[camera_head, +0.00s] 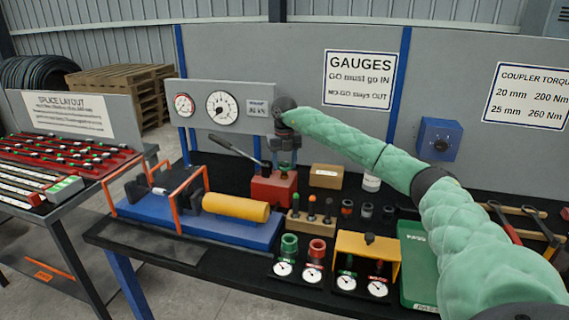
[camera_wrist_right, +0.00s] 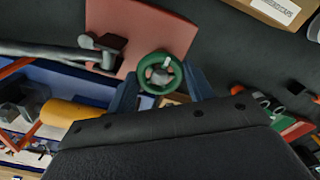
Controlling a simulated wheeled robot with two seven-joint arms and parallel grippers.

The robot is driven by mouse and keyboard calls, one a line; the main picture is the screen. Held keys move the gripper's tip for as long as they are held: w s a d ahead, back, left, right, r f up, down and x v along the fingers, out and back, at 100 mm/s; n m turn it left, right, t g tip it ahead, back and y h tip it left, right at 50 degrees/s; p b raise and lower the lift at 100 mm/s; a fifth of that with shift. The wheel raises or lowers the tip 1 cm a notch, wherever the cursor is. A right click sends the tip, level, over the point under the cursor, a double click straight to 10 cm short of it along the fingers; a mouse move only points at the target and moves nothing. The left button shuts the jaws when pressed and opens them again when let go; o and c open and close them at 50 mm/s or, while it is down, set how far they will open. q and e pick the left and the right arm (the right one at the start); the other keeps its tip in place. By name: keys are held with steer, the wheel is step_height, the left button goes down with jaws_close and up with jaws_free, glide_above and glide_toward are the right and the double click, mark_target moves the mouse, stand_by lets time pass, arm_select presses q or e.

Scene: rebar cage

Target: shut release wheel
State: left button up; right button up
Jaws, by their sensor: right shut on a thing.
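The release wheel (camera_wrist_right: 147,83) is a small green wheel with a pale hub, on top of the red pump block (camera_wrist_right: 120,20). In the wrist view it sits between the two blue fingers of my right gripper (camera_wrist_right: 161,85), which is shut on its rim. In the head view my right gripper (camera_head: 285,161) points down onto the right end of the red pump block (camera_head: 268,190); the wheel is mostly hidden there by the fingers. The pump's grey lever (camera_head: 232,147) slants up to the left. My left gripper is not in view.
A blue press bed (camera_head: 190,222) with orange frames and a yellow cylinder (camera_head: 236,207) lies left of the pump. A panel with dials (camera_head: 222,107) stands behind. A cardboard box (camera_head: 326,176), a plug rack (camera_head: 311,223) and gauges stand to the right.

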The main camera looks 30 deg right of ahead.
mark_target(284, 165)
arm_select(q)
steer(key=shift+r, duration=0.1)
arm_select(e)
steer(key=shift+d+r, duration=0.1)
steer(key=shift+r, duration=0.05)
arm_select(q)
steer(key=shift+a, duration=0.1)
arm_select(e)
steer(key=o, duration=1)
steer(key=shift+c, duration=0.2)
steer(key=shift+w+r, duration=0.1)
steer(key=shift+r, duration=0.1)
step_height(284, 165, up, 2)
steer(key=shift+r+b, duration=0.1)
steer(key=shift+b, duration=0.4)
step_height(284, 165, up, 4)
steer(key=shift+f+b, duration=0.2)
steer(key=shift+b, duration=0.25)
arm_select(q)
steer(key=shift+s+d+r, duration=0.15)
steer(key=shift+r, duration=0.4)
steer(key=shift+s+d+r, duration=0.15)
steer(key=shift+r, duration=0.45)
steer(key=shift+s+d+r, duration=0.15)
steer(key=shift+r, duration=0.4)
arm_select(e)
steer(key=shift+r, duration=0.7)
